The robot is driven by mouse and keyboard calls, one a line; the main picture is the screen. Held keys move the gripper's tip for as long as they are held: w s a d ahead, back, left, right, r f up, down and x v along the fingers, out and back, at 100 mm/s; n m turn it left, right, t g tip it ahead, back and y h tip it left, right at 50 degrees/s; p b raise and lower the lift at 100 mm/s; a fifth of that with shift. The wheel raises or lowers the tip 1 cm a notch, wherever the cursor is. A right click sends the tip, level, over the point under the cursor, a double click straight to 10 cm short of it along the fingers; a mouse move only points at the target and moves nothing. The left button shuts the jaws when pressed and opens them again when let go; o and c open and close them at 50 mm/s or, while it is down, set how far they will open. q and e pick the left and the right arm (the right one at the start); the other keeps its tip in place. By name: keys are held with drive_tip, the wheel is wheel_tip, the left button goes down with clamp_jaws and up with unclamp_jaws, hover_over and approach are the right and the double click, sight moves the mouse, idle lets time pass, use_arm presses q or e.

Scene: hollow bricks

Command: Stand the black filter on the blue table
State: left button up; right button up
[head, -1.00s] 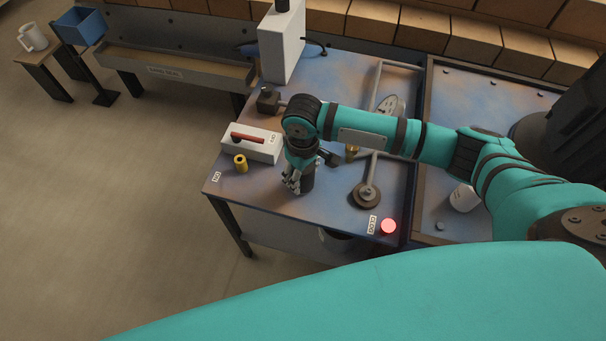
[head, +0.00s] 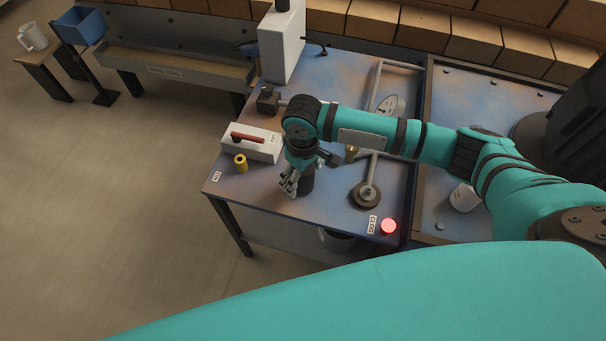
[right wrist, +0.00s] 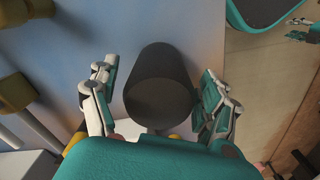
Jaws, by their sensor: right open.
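The black filter (head: 307,183) is a dark cylinder standing upright on the blue table (head: 325,205), near its front left part. My right gripper (head: 291,184) is open around the filter, pointing down, and also shows in the right wrist view (right wrist: 158,100). Its hand and fingers hide part of the filter in the head view. My left gripper is not in view.
A yellow spool-like piece (head: 240,162) and a white box with a red handle (head: 255,142) stand left of the filter. The table's front left corner is mostly clear.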

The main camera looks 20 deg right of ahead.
wheel_tip(320, 180, up, 12)
drive_tip(key=shift+f+p, duration=0.25)
drive_tip(key=shift+p, duration=0.15)
